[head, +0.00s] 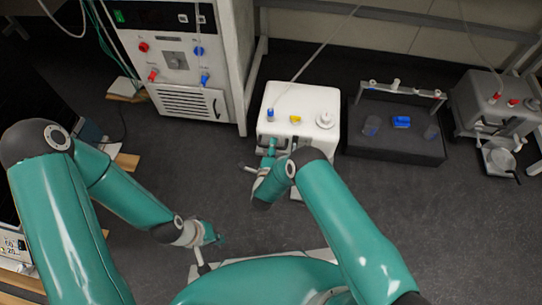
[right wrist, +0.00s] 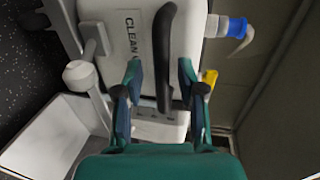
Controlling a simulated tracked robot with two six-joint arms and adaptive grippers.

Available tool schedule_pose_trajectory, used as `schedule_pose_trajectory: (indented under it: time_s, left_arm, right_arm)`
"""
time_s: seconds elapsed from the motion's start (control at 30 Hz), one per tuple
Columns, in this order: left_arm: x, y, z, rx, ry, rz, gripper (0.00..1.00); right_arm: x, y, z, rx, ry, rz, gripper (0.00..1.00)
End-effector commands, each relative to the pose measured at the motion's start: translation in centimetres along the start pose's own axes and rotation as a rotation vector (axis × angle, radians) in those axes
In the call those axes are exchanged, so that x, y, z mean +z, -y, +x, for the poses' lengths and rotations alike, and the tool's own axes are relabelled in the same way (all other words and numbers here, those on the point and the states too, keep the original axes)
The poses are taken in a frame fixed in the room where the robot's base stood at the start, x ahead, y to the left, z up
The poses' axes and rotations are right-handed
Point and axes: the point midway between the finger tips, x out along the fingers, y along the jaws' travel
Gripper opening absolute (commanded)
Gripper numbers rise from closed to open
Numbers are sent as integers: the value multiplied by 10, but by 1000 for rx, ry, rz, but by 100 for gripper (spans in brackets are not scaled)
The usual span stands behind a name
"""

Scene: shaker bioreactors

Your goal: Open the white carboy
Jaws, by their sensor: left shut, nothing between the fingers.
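The white carboy (head: 314,98) stands on the floor in the middle of the head view. A white round cap (head: 325,120), a blue fitting (head: 270,114) and a yellow part (head: 295,119) are on its top. My right gripper (head: 268,152) is at its near side. In the right wrist view the carboy (right wrist: 118,45) bears the word CLEAN and a black handle (right wrist: 166,50). The right fingers (right wrist: 160,85) are open, one on each side of the handle, with gaps visible. My left gripper (head: 214,238) is shut and empty, low and away from the carboy.
A white cabinet (head: 185,100) with red and blue connectors stands left of the carboy. A black tray (head: 400,145) with a rack and blue item is to its right. A grey unit (head: 490,100) stands far right. Dark floor lies clear in front of the tray.

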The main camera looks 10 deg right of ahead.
Motion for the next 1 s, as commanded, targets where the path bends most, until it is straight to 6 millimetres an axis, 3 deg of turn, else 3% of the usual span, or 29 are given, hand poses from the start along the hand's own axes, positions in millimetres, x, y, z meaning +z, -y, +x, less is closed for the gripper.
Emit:
schedule_pose_trajectory:
  time_s: [0.17, 0.6, 0.8, 1.0]
  left_arm:
    - [0, 0, 0, 0, 0, 0, 0]
    - [0, 0, 0, 0, 0, 0, 0]
    - [0, 0, 0, 0, 0, 0, 0]
    - [0, 0, 0, 0, 1, 0, 0]
  right_arm:
    - [1, 0, -20, 1, 4, -3, 39]
    - [1, -2, -102, 3, 3, -4, 39]
    - [0, -2, -116, 3, 0, -2, 39]
    - [-1, -2, -117, 3, 0, -1, 39]
